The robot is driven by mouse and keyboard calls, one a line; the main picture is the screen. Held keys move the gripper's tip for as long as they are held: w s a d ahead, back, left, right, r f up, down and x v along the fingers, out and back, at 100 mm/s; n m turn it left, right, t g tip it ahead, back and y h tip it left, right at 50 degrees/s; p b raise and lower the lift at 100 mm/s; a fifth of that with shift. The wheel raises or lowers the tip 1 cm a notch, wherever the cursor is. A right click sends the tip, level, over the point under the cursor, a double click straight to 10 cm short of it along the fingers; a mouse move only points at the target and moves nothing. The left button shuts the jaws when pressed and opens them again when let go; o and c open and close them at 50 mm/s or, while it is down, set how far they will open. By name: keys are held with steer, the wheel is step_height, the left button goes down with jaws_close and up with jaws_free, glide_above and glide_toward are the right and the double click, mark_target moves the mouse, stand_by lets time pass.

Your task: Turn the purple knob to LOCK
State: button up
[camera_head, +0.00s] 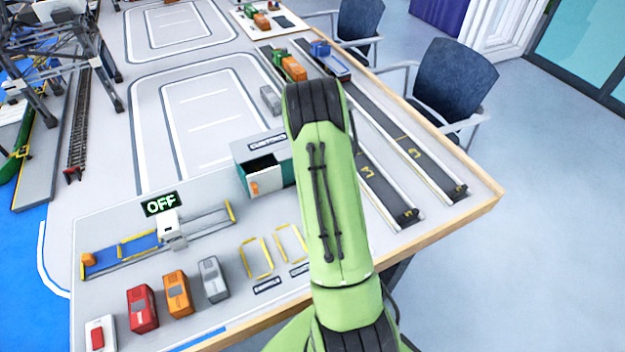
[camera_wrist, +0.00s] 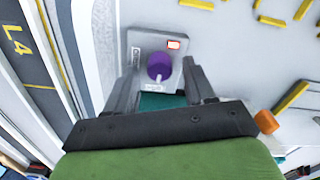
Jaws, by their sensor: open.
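The purple knob (camera_wrist: 159,66) shows in the wrist view on a light grey panel (camera_wrist: 140,42). A white pointer on the knob points toward the lower edge of the panel, where a small label is too small to read. A red-orange lit window (camera_wrist: 174,44) sits at the panel's upper right. My gripper (camera_wrist: 158,80) is open, with one finger on each side of the panel's lower part and the knob between and just beyond them. I cannot tell whether the fingers touch anything. In the head view my arm hides the knob.
A teal-and-white customs box (camera_head: 262,165) stands left of my arm. Red, orange and grey blocks (camera_head: 177,293) line the table's front left. A sign reading OFF (camera_head: 161,203) stands behind a small gate. Lanes with rails (camera_head: 425,165) lie to the right, near the table edge and chairs (camera_head: 455,85).

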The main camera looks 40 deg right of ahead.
step_height(320, 180, up, 16)
steer(key=p, duration=0.3)
steer(key=shift+f, duration=0.15)
stand_by(0.4)
